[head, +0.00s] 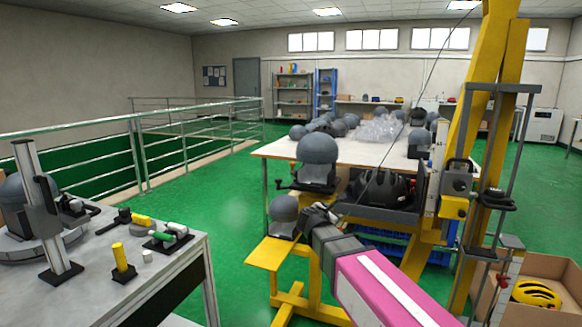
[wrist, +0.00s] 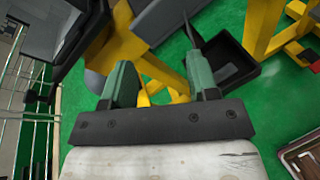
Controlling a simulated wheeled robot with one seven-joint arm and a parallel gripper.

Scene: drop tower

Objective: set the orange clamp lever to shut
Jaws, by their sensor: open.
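I cannot pick out an orange clamp lever for certain in either view. The yellow drop tower (head: 465,130) stands at the right in the head view, with a grey carriage (head: 457,180) on it. A small red part (head: 503,281) shows low beside the tower. A red part (wrist: 297,50) also shows near a yellow beam at the right of the wrist view; I cannot tell if it is the same. My gripper (head: 320,215) is in front of the tower's yellow base, and its green fingers are apart and empty in the wrist view (wrist: 163,82).
A grey headform (head: 317,150) and a dark helmet (head: 380,188) are close beyond my gripper. A grey ball (head: 284,207) sits by a yellow stand (head: 275,252). A workbench (head: 165,265) is at left, a cardboard box (head: 560,268) at right. Green floor is clear between bench and stand.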

